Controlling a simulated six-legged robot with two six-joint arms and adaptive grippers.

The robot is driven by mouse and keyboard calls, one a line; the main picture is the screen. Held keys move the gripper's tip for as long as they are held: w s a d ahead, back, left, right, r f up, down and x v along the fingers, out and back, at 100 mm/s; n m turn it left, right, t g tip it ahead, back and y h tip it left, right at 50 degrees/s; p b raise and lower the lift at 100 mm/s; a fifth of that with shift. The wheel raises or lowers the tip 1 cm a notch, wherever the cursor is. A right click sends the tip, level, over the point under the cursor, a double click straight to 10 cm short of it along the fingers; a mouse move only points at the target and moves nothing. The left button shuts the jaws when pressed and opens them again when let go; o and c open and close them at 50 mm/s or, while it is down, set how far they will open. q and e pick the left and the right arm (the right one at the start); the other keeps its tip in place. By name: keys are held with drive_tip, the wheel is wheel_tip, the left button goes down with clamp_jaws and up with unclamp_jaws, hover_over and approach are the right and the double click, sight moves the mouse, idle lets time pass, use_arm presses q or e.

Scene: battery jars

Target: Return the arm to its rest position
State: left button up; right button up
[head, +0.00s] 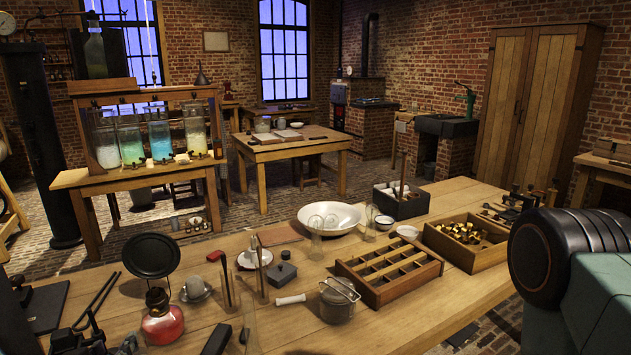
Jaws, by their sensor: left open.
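My left gripper (80,336) shows as a dark, jointed shape at the lower left, partly cut off by the bottom edge. It is open, and I see nothing held in it. It is at the near left of the wooden workbench (420,322), left of a burner with a red glass base (162,322). How far it is above the bench is hard to tell. A large dark joint and grey-green link of my own body fill the right edge. My right gripper does not show.
Two dark rods (98,300) lie near the left gripper. A black disc (151,256) stands behind the burner. A jar with a wire clasp (338,300), a divided wooden tray (388,272) and a white bowl (330,218) stand further right. Bare bench lies at the front right.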

use_arm(q)
drive_tip(key=s+d+f+m+g+h+b, duration=0.1)
drive_tip(key=s+d+f+g+h+b, duration=0.2)
drive_tip(key=f, duration=0.5)
drive_tip(key=s+d+f+g+h+b, duration=0.1)
drive_tip(key=s+d+f+g, duration=0.3)
drive_tip(key=f, duration=0.5)
drive_tip(key=s+d+f+m+g+b, duration=0.2)
drive_tip(key=s+f+g+b, duration=0.1)
drive_tip(key=s+f, duration=0.5)
drive_tip(key=s+d+f+m+g+b, duration=0.1)
drive_tip(key=s+d+f+g+b, duration=0.1)
drive_tip(key=s+f, duration=0.7)
drive_tip(key=shift+s+m+g+b, duration=0.4)
drive_tip(key=shift+s+g+b, duration=0.1)
drive_tip(key=shift+s+b, duration=0.3)
drive_tip(key=shift+w, duration=0.15)
drive_tip(key=shift+d, duration=0.15)
